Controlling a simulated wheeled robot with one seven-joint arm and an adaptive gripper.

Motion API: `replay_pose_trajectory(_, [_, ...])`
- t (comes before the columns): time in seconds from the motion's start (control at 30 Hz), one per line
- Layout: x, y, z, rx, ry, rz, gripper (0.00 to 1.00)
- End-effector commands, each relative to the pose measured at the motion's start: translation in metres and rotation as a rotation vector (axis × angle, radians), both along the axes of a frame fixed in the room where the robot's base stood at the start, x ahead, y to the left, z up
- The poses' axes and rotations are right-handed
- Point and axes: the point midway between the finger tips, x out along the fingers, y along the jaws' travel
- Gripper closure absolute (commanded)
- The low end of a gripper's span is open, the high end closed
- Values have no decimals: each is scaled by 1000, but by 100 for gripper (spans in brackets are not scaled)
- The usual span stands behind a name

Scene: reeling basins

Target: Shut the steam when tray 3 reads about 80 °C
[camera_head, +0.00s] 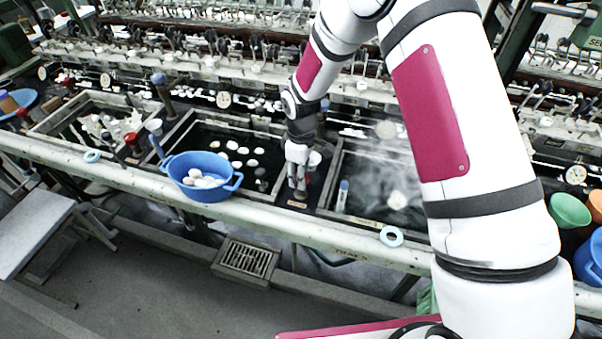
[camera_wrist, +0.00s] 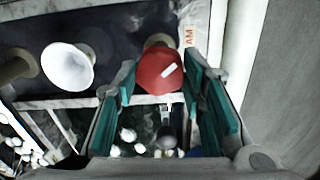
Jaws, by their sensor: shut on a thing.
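My gripper (camera_head: 298,182) reaches down between the middle basin and the right basin in the head view. In the wrist view, its teal finger pads (camera_wrist: 158,84) are shut on a red valve knob (camera_wrist: 160,68) with a white mark. A label ending in "AM" shows beside the knob. A white knob (camera_wrist: 68,67) stands to its left, apart from the fingers. The right basin (camera_head: 368,218) gives off steam, and a blue-topped tube (camera_head: 343,195) stands in it. The middle basin (camera_head: 225,133) holds several white cocoons. The arm covers part of the back; no temperature reading is legible.
A blue bowl (camera_head: 218,193) with cocoons sits on the front rail. Another red knob (camera_head: 132,138) stands by the left basin. Green and blue bowls (camera_head: 569,211) are at the far right. Reeling machinery lines the back.

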Motion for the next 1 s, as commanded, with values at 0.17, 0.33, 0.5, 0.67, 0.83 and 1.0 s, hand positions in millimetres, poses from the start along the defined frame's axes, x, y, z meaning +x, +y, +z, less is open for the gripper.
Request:
replay_pose_trajectory(0.17, [0,0,0,-1,0,-81,91])
replay_pose_trajectory(0.33, [0,0,-1,-2,1,-207,91])
replay_pose_trajectory(0.5, [0,0,0,-1,1,-349,91])
replay_pose_trajectory(0.67, [0,0,0,-1,0,-476,91])
replay_pose_trajectory(0.83, [0,0,0,-2,0,-586,91])
replay_pose_trajectory(1.0, [-1,0,0,-2,1,-663,91])
